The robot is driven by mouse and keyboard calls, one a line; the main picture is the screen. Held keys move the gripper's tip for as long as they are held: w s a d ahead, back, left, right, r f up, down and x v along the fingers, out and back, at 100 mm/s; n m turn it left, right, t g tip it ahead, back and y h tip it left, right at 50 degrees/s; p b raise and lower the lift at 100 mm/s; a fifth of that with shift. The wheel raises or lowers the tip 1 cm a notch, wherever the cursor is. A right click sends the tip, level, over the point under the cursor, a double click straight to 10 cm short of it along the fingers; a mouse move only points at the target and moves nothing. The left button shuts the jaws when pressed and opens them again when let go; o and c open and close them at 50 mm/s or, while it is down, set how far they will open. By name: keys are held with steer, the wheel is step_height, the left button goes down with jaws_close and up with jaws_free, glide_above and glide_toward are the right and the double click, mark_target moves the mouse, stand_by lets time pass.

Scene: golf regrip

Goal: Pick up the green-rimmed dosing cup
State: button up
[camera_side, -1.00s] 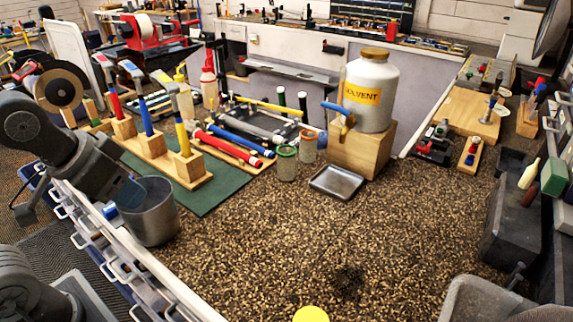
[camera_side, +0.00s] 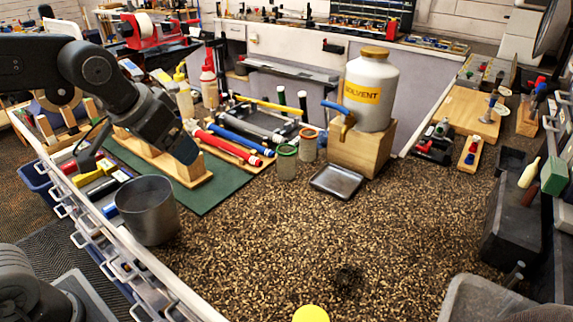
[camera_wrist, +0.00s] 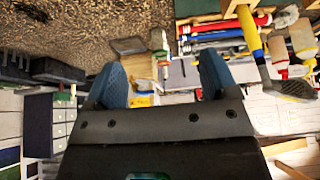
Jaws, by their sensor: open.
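The green-rimmed dosing cup (camera_side: 287,165) is a small clear cup standing upright on the counter, left of the metal drip tray. A similar cup with an orange-brown rim (camera_side: 309,148) stands close behind it to the right. My gripper (camera_side: 184,150) is in the air over the wooden tool rack, well left of the cup, tilted downward and empty. In the wrist view my gripper (camera_wrist: 163,78) shows two blue fingers spread apart with nothing held between them.
The drip tray (camera_side: 337,181) lies below the solvent jug's (camera_side: 370,90) tap. Grips and tubes (camera_side: 225,145) lie left of the cups. A steel pot (camera_side: 147,212) stands at the counter's left edge.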

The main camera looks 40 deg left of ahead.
steer(key=w+d, duration=0.2)
steer(key=w, duration=1)
glide_toward(286, 163)
steer(key=w+f, duration=0.2)
steer(key=w+a+f, duration=0.1)
steer(key=w+f, duration=0.1)
steer(key=shift+w+a, duration=0.1)
steer(key=shift+w, duration=0.2)
steer(key=shift+w+x, duration=0.15)
steer(key=shift+x, duration=1.15)
steer(key=shift+w+x, duration=0.15)
steer(key=shift+x, duration=1.15)
steer(key=shift+a+r, duration=0.1)
steer(key=shift+r, duration=0.05)
steer(key=shift+c, duration=0.3)
steer(key=c, duration=0.9)
